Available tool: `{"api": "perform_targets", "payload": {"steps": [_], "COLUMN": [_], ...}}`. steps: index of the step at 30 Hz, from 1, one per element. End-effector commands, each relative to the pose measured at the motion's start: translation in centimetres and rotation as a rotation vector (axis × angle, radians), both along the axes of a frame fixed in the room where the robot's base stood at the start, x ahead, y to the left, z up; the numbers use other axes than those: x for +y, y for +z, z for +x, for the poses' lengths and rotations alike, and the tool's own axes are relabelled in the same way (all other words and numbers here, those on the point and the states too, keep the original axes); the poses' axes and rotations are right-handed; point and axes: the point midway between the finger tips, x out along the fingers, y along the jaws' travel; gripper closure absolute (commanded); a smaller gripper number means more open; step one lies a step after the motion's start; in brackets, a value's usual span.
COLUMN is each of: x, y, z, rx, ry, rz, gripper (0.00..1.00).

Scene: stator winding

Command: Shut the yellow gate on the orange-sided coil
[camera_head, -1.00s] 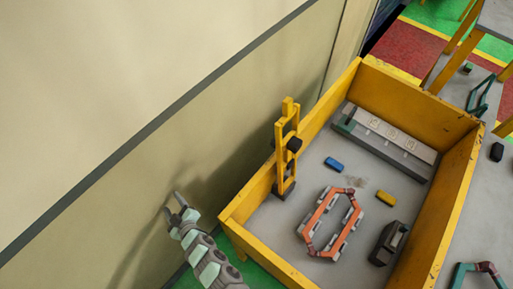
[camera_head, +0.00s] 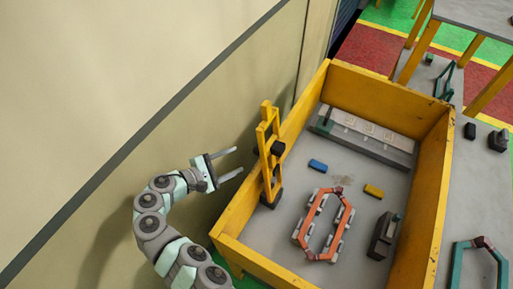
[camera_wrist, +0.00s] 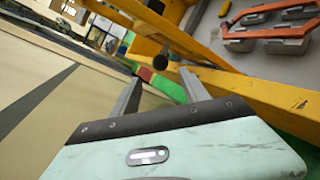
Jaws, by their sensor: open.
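The yellow gate (camera_head: 264,150) is a tall upright frame with dark blocks, standing at the left wall inside the yellow-walled bin. It also shows in the wrist view as a yellow bar (camera_wrist: 160,27) slanting across the top. The orange-sided coil (camera_head: 303,224) lies on the grey bin floor to the right of the gate, with grey blocks around it. It shows at the top right of the wrist view (camera_wrist: 270,31). My gripper (camera_head: 232,160) is open and empty, just left of the gate, its two fingers pointing towards it. I see no contact with it.
The yellow bin wall (camera_head: 233,208) stands between my arm and the coil. Inside are a blue block (camera_head: 318,166), a yellow block (camera_head: 373,191), a dark device (camera_head: 384,236) and a grey rail (camera_head: 366,140). A green-sided coil (camera_head: 457,262) lies outside, right. A beige wall is close on the left.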

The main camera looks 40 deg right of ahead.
Motion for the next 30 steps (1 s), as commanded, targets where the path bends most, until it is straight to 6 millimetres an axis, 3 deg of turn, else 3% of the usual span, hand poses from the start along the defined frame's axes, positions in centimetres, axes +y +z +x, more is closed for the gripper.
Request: {"api": "perform_targets", "payload": {"steps": [18,30], "x": [-8.9,-10.3], "y": [-2.8,-3.2], "z": [-0.9,-0.9], "rx": [0.003,0.002], "ry": [-0.006,0.0], "rz": [0.0,-0.001], "gripper": [0.47,0.47]}}
